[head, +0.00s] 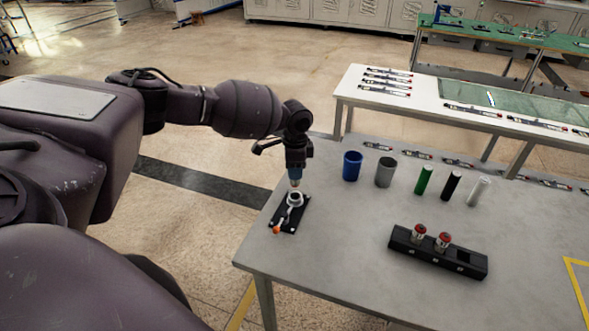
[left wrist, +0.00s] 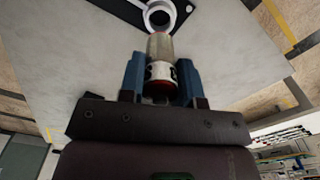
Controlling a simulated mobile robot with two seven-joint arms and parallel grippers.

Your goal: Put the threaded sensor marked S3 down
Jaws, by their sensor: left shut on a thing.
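My left gripper (head: 295,178) is over the near-left part of the grey table (head: 340,240), fingers pointing down. In the left wrist view its blue fingers (left wrist: 161,75) are shut on the threaded sensor (left wrist: 160,46), which has a metallic end and a white band with a dark mark, too partial to read. A black plate (head: 288,216) on the table carries a pale ring (head: 294,199) and a lever with an orange knob (head: 276,230). The sensor's end is close to the ring (left wrist: 159,16); I cannot tell whether they touch. My right gripper is not in view.
A black block (head: 437,262) holds two red-topped sensors (head: 419,231) (head: 443,240) and has an empty slot. Blue (head: 352,166) and grey (head: 385,172) cups stand behind, with green, black and white cylinders (head: 478,191) to their right. The table's left edge is near the plate.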

